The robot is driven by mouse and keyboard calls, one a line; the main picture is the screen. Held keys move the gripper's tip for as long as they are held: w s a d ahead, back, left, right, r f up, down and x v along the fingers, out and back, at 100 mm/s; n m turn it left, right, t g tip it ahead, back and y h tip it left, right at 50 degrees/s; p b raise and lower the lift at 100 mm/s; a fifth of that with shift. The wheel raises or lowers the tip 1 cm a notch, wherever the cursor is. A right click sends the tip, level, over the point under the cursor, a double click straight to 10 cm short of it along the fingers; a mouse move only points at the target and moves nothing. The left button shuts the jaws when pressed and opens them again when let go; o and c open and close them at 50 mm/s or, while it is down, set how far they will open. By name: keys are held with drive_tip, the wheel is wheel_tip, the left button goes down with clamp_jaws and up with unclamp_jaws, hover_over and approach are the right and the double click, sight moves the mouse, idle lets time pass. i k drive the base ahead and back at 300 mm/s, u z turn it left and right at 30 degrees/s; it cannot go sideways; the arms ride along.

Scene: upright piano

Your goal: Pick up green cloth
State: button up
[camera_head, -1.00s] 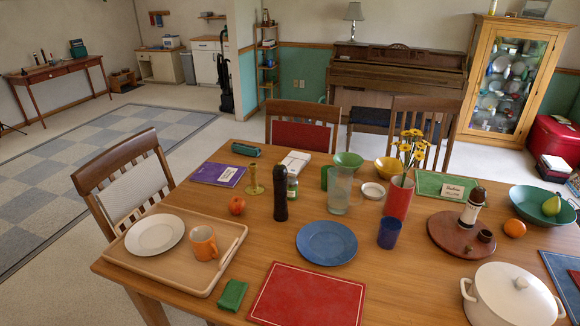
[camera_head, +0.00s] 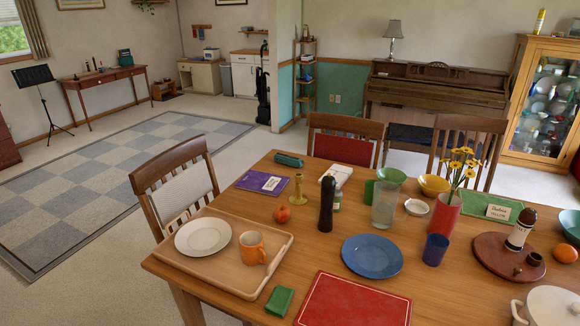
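A small folded green cloth (camera_head: 280,301) lies on the near edge of the wooden dining table (camera_head: 222,304). It sits between the wooden tray (camera_head: 226,282) on its left and the red placemat (camera_head: 352,300) on its right, apart from both. Its top is uncovered. My gripper is not in view.
The tray holds a white plate (camera_head: 203,237) and an orange mug (camera_head: 252,248). A tall dark mill (camera_head: 326,204), a blue plate (camera_head: 372,255) and a glass pitcher (camera_head: 384,206) stand farther back. A chair (camera_head: 177,184) is at the table's left. The checkered rug (camera_head: 110,175) area is clear.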

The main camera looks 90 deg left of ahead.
sight(279, 302)
drive_tip(key=z, duration=0.05)
drive_tip(key=k, duration=0.9)
drive_tip(key=u, duration=1.8)
